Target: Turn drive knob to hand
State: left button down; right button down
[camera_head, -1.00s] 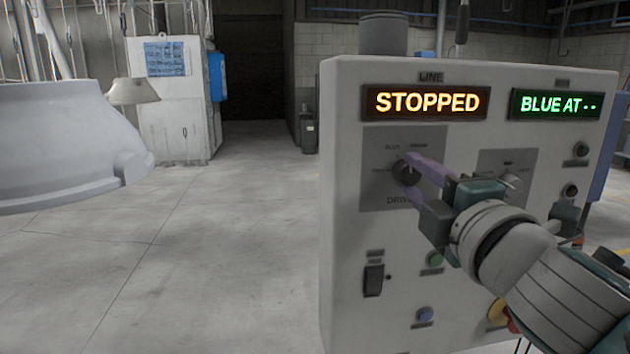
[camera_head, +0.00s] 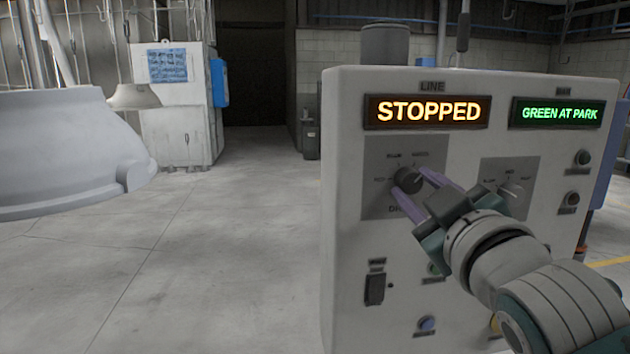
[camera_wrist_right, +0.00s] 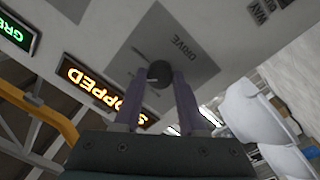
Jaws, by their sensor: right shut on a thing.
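The drive knob (camera_head: 408,179) is a dark round knob on a grey plate (camera_head: 377,207) on the control panel (camera_head: 345,150). My right gripper (camera_head: 413,190) has its purple fingers on either side of the knob and is shut on it. In the right wrist view the dark knob (camera_wrist_right: 159,73) sits between the two fingertips, under the plate's word "DRIVE". The small labels around the knob are too blurred to read surely, and the fingers partly cover the plate. My left gripper is in no view.
The line display (camera_head: 428,112) reads "STOPPED" and the right display (camera_head: 558,113) reads "GREEN AT PARK". A second selector knob (camera_head: 511,190) sits right of my gripper. A large grey hood (camera_head: 70,150) hangs at the left. The floor between is clear.

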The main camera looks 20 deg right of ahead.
jog(key=m+p, duration=0.1)
jog(key=m, duration=0.3)
jog(key=shift+r+m, duration=0.1)
jog(key=shift+m, duration=0.3)
jog(key=m+p, duration=0.2)
jog(key=m, duration=0.3)
dwell(0.4)
jog(key=shift+c, duration=2.4)
grip_release()
